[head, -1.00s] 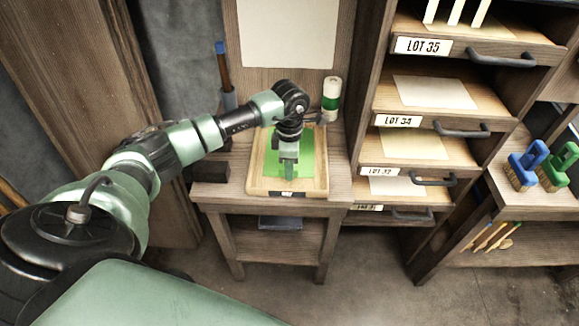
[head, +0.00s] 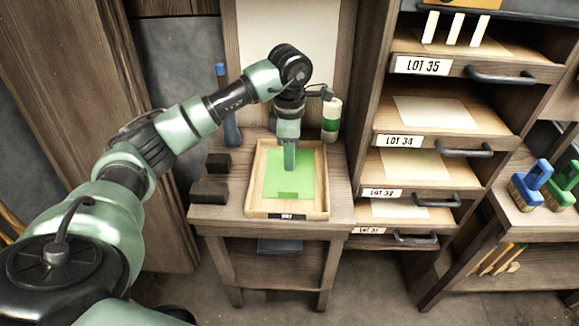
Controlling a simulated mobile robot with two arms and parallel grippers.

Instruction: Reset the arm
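My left arm comes in from the left and bends over the small wooden table. Its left gripper (head: 290,158) points down above a wooden tray (head: 318,165) with a green sheet (head: 302,182) in it. The gripper is seen narrow, from its side, and I cannot make out a gap between its fingers. Nothing shows hanging from it. My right gripper is not in view.
The wooden table (head: 228,215) also bears dark blocks (head: 210,190), a blue-topped tool (head: 231,125) and a green-and-white bottle (head: 332,118). A drawer rack (head: 385,95) with lot labels stands close on the right. Brushes (head: 530,185) are farther right.

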